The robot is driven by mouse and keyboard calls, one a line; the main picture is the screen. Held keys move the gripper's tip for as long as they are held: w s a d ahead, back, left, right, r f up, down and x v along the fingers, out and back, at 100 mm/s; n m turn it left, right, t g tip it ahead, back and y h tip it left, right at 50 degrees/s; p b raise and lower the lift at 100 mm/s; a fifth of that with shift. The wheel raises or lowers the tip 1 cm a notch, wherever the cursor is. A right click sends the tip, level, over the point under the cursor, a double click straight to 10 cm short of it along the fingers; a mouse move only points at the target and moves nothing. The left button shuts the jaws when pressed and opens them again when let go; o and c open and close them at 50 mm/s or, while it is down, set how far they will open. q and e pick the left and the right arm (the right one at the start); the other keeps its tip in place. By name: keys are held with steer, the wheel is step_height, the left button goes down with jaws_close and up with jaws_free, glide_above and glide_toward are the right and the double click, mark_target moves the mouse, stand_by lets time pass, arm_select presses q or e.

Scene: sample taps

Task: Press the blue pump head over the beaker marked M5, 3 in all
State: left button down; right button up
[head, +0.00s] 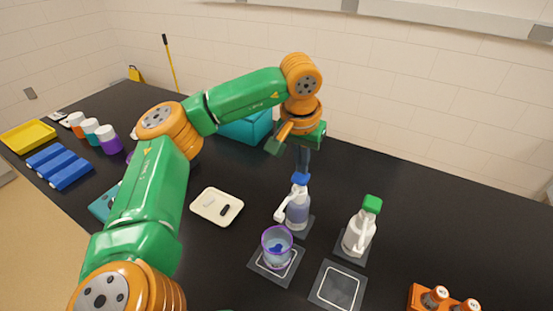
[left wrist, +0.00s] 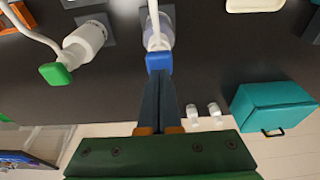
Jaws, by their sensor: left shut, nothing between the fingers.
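The pump bottle with the blue pump head (head: 300,178) stands upright on a dark pad. The blue pump head also shows in the left wrist view (left wrist: 158,62). A clear beaker (head: 277,246) with a purple rim and some blue inside stands in front of it, under its white spout. I cannot read a mark on the beaker. My left gripper (head: 303,168) is shut and empty, pointing down just above the blue head. Its fingertips (left wrist: 161,76) look very close to the head; I cannot tell whether they touch. My right gripper is not in view.
A white bottle with a green pump head (head: 372,204) stands to the right, behind an empty square pad (head: 338,287). A white tray (head: 217,206) lies to the left. A teal box (head: 245,128) is behind. An orange rack (head: 423,300) is at front right.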

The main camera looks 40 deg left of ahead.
arm_select(q)
steer(key=shift+f+b, duration=0.65)
steer(key=shift+f, duration=0.35)
steer(key=shift+r, duration=0.1)
step_height(320, 180, up, 3)
steer(key=p, duration=0.2)
steer(key=shift+f+p, duration=0.2)
steer(key=shift+p, duration=0.2)
steer(key=shift+f, duration=0.25)
